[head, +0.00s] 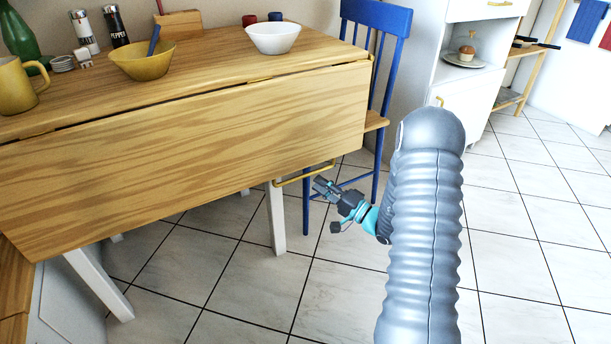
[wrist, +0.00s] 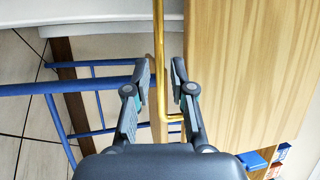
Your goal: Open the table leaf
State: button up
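The wooden table leaf (head: 190,145) hangs down at a slant from the table's front edge in the head view. Its broad wooden face also shows at the right of the wrist view (wrist: 235,75). A thin brass bar handle (head: 305,174) runs along its lower edge near the right end. My gripper (head: 321,187) is at the right end of this handle. In the wrist view my gripper (wrist: 161,75) has its two fingers apart, with the handle bar (wrist: 159,45) showing in the gap between them. I cannot tell if either finger touches it.
A white bowl (head: 273,38), a yellow bowl (head: 142,61) and a yellow mug (head: 16,86) stand on the fixed tabletop (head: 200,58). A blue chair (head: 385,18) stands behind the table's right end. A white table leg (head: 276,215) is left of my gripper. Tiled floor (head: 530,235) is clear at right.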

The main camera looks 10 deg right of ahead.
aim_at(305, 175)
jog(key=shift+x, duration=3.15)
grip_shut()
